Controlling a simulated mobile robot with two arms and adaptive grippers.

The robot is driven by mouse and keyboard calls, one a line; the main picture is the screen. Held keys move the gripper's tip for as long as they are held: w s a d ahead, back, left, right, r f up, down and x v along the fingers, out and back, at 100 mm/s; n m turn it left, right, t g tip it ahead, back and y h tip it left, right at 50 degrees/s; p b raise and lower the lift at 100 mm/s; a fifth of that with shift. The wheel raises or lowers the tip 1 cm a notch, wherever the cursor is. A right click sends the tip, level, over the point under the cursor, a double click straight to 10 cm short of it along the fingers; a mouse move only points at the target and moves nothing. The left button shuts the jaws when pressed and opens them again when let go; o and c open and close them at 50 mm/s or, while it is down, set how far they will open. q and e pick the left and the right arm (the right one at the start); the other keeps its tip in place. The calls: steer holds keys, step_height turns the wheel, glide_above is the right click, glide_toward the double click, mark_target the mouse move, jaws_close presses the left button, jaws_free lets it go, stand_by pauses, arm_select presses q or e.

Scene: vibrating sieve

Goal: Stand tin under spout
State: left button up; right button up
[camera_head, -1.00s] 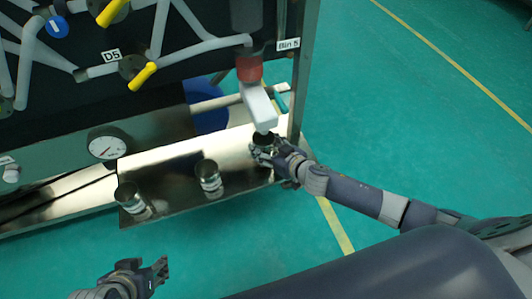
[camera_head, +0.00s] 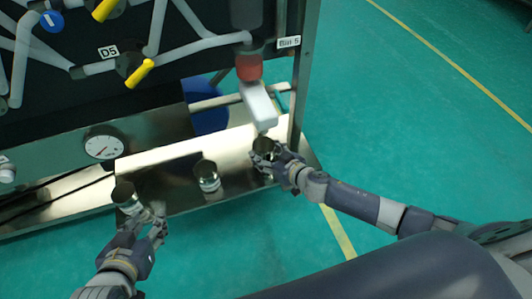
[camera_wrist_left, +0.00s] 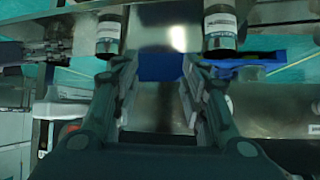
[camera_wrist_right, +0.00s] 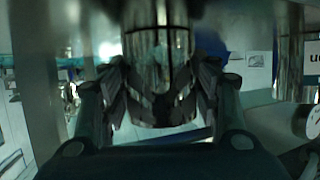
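The white spout (camera_head: 258,106) hangs below a red collar (camera_head: 249,68) beside the Bin 5 label. A metal tin (camera_head: 264,146) is just below the spout's mouth, between the fingers of my right gripper (camera_head: 270,158). In the right wrist view the fingers (camera_wrist_right: 165,95) press on both sides of that tin (camera_wrist_right: 158,60). Whether its base touches the shelf is hidden. A middle tin (camera_head: 206,175) and a left tin (camera_head: 126,197) stand upright on the shelf. My left gripper (camera_head: 152,228) is open and empty in front of the left tin; its spread fingers show in the left wrist view (camera_wrist_left: 158,90).
The shiny metal shelf (camera_head: 170,165) runs along the machine's front. A round gauge (camera_head: 103,146) and yellow-handled valves (camera_head: 140,74) are on the panel. A frame post (camera_head: 303,85) stands right of the spout. Green floor is clear to the right.

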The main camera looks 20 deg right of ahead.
steer(key=o, duration=0.3)
steer(key=shift+r, duration=0.1)
steer(key=s+d+r+m+g+h+p, duration=0.1)
steer(key=s+d+r+h, duration=0.15)
steer(key=s, duration=0.45)
steer(key=s+d+r+m+h+p, duration=0.2)
steer(key=s+r, duration=0.2)
steer(key=s, duration=0.2)
arm_select(q)
steer(key=s+a+f+g, duration=0.2)
steer(key=s+g, duration=0.1)
steer(key=s, duration=0.3)
steer(key=s+a+f+g+y, duration=0.1)
steer(key=s+a+f+g, duration=0.1)
steer(key=s, duration=0.4)
steer(key=shift+f+g+y, duration=0.3)
steer(key=shift+f+g, duration=0.45)
steer(key=shift+g, duration=0.15)
arm_select(e)
steer(key=s+g, duration=0.2)
steer(key=s, duration=0.4)
steer(key=s+g, duration=0.3)
steer(key=s, duration=0.3)
steer(key=s+a+n+g, duration=0.1)
steer(key=s+g, duration=0.2)
steer(key=s, duration=0.3)
steer(key=shift+s+a, duration=0.1)
steer(key=shift+s, duration=0.25)
